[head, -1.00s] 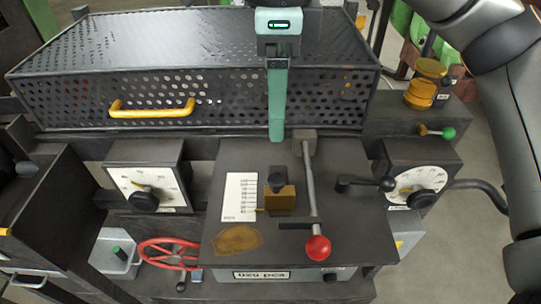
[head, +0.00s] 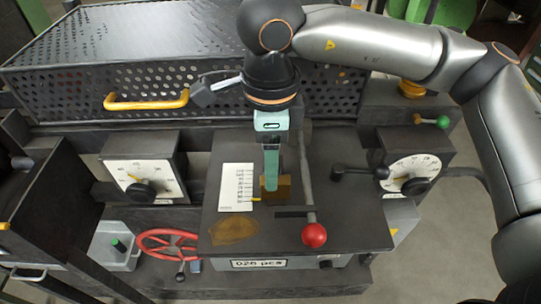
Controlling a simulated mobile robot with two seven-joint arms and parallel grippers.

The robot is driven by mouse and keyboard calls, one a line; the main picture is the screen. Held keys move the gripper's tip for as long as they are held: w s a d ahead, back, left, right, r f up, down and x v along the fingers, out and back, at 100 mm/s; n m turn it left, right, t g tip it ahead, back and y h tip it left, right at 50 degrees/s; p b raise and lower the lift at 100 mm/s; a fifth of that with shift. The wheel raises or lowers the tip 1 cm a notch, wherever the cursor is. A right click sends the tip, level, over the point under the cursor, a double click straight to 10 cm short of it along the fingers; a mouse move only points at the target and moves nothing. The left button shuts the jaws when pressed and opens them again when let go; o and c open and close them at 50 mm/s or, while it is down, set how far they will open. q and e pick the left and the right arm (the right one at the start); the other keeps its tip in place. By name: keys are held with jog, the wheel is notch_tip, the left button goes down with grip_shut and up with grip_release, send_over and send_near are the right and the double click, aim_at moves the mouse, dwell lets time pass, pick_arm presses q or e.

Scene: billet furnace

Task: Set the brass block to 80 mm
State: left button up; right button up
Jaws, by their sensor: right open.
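The brass block (head: 283,188) sits on the dark plate (head: 345,215), just right of the white scale (head: 236,188). A small yellow pointer (head: 255,200) reaches from the block toward the scale's lower part; I cannot read the number. My right gripper (head: 271,187) comes down from above, its green fingers over the block and hiding the dark knob on top. It is open; contact with the block cannot be told. My left gripper is not in view.
A lever with a red ball (head: 314,235) stands close right of the block. A black-knobbed handle (head: 360,173) and a dial (head: 411,172) are farther right. A perforated cover with a yellow handle (head: 146,100) is behind. A red handwheel (head: 167,245) is at lower left.

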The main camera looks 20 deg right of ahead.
grip_shut()
dwell(0.4)
dwell(0.9)
